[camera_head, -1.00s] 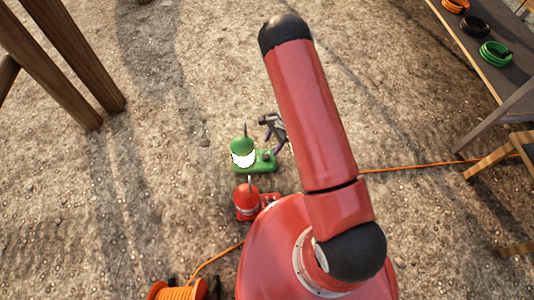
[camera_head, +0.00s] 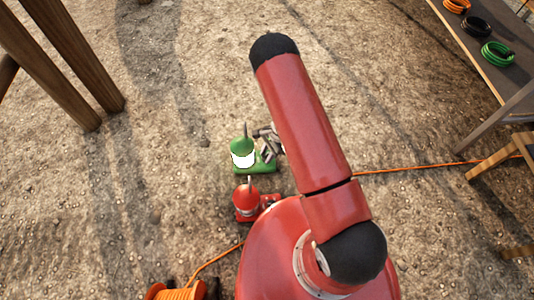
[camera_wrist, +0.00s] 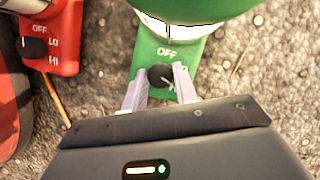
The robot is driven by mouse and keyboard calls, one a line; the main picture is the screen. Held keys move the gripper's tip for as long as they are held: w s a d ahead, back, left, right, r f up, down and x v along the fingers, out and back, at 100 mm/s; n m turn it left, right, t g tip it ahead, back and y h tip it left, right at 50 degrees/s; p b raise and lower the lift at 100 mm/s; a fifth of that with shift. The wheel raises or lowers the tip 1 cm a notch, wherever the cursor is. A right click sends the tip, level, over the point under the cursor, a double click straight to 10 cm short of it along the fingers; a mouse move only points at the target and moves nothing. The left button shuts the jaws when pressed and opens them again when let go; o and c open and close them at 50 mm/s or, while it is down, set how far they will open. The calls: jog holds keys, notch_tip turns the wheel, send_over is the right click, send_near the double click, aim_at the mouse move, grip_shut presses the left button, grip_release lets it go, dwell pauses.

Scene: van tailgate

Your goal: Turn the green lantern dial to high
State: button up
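The green lantern (camera_head: 243,146) stands on the ground left of my arm in the head view. In the wrist view its green base (camera_wrist: 144,55) carries an OFF label above a dark round dial (camera_wrist: 160,76). My gripper (camera_wrist: 160,72) has one pale finger on each side of the dial, with small gaps, so it looks open around it. The right finger covers part of the labels; a white mark shows below right of the dial. I cannot tell where the dial points. In the head view my gripper (camera_head: 267,150) is partly hidden by my arm.
A red lantern (camera_head: 247,200) stands just in front of the green one; its base (camera_wrist: 66,40) shows at upper left in the wrist view. An orange cord (camera_head: 420,167) runs along the ground. A table with coiled cords (camera_head: 497,54) stands far right.

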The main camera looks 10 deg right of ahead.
jog(key=shift+c, duration=1.2)
jog(key=shift+f+m+t+y+b, duration=0.25)
jog(key=shift+m+t+b, duration=0.25)
jog(key=shift+m+b, duration=0.65)
jog(key=shift+r+m, duration=0.25)
jog(key=shift+m, duration=0.1)
jog(key=o, duration=1)
jog(key=shift+s, duration=0.1)
jog(key=shift+r, duration=0.1)
jog(key=p+v, duration=0.2)
jog(key=v, duration=0.5)
jog(key=shift+d+r, duration=0.15)
jog(key=shift+r, duration=0.1)
